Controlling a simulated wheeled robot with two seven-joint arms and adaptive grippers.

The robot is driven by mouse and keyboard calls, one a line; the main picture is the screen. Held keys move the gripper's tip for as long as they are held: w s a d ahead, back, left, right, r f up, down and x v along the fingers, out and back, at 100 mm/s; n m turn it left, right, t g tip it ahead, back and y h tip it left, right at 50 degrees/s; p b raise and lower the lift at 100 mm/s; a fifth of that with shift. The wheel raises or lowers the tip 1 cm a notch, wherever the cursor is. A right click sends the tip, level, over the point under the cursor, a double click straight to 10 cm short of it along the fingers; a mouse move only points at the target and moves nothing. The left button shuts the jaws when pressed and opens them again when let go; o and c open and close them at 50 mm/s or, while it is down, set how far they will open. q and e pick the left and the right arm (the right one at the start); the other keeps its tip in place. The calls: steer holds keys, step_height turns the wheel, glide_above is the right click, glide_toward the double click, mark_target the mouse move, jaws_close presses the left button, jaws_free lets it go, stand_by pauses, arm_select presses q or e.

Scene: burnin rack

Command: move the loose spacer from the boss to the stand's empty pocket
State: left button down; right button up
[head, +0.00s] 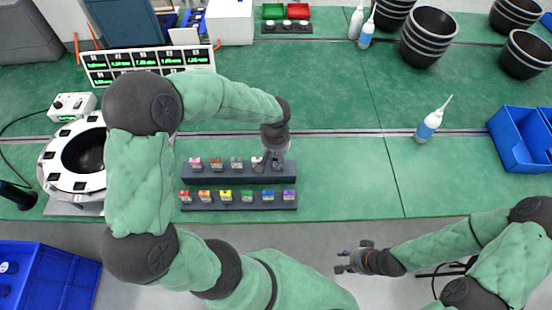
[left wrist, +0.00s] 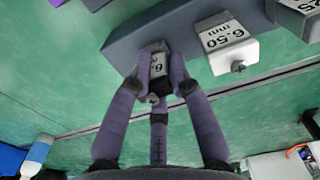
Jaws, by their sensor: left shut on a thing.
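The dark stand (head: 232,178) has two rows of small labelled spacers, with coloured tops in the front row (head: 237,196). My left gripper (head: 268,163) is at the right part of the back row, pointing down. In the left wrist view its fingers (left wrist: 158,76) are shut on a white spacer (left wrist: 159,63) with a partly covered label. This spacer is at the end of the stand's row (left wrist: 190,15), beside a spacer marked 6.50 mm (left wrist: 230,45). I cannot tell whether it is fully seated; the fingers hide its base. My right gripper (head: 350,262) is empty and open, in front of the bench.
A white ring-shaped fixture (head: 55,178) with a dark centre stands at the left of the bench. A display panel (head: 145,62) is behind it. A bottle (head: 430,123) and blue bin (head: 520,140) are at the right. The green bench between stand and bottle is clear.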

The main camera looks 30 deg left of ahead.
arm_select(q)
steer(key=shift+f, duration=0.15)
steer(key=c, duration=1.1)
jaws_free()
steer(key=shift+o, duration=0.2)
step_height(320, 180, up, 12)
